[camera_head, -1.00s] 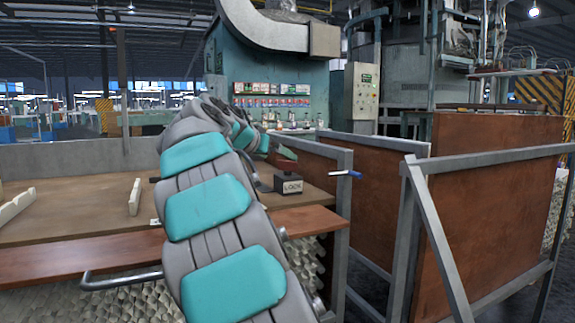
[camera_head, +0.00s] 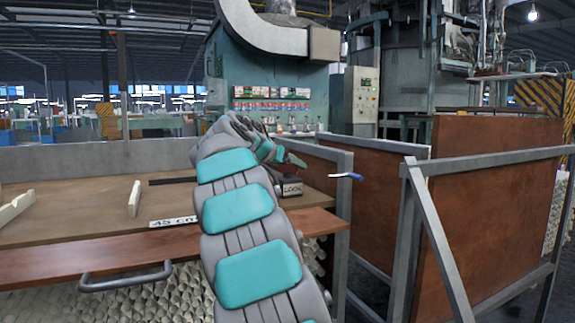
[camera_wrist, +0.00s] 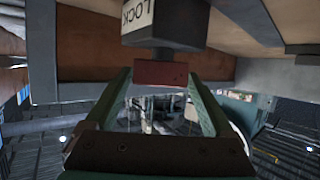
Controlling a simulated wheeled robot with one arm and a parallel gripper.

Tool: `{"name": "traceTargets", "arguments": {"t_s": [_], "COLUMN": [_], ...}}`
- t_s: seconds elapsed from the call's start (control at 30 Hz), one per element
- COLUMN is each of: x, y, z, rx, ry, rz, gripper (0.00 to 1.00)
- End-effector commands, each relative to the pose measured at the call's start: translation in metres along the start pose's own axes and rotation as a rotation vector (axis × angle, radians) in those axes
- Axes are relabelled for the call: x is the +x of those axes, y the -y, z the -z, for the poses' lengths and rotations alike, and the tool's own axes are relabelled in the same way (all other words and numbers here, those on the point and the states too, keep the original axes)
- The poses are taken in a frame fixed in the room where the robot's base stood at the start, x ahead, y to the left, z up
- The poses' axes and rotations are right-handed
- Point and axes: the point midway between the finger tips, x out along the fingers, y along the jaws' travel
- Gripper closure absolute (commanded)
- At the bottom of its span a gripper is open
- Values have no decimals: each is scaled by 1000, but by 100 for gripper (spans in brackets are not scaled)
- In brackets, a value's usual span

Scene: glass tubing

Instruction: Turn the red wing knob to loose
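The red wing knob (camera_wrist: 160,73) sits on a short stem on a dark block (camera_wrist: 170,22) with a white LOCK label. In the wrist view it lies between the green fingertips of my gripper (camera_wrist: 159,76), with a narrow gap showing on each side. The fingers are apart and I see no clear contact. In the head view the labelled block (camera_head: 292,189) stands on the bench near its right end. My gripper (camera_head: 291,161) is just above it there, and the knob is mostly hidden behind the gripper.
The wooden bench (camera_head: 60,215) carries pale strips (camera_head: 134,198) at left and an upside-down label plate (camera_head: 173,222). Brown panels in metal frames (camera_head: 495,220) stand at right.

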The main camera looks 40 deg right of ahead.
Motion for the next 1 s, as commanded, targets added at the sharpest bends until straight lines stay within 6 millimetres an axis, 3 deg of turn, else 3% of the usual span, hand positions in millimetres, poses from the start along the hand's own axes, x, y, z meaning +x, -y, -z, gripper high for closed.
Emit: {"name": "traceTargets", "arguments": {"t_s": [0.07, 0.57, 1.0], "x": [0, 0, -2], "y": [0, 0, -1], "z": [0, 0, 1], "rx": [0, 0, -28], "ry": [0, 0, 0], "rz": [0, 0, 68], "gripper": [22, 79, 81]}}
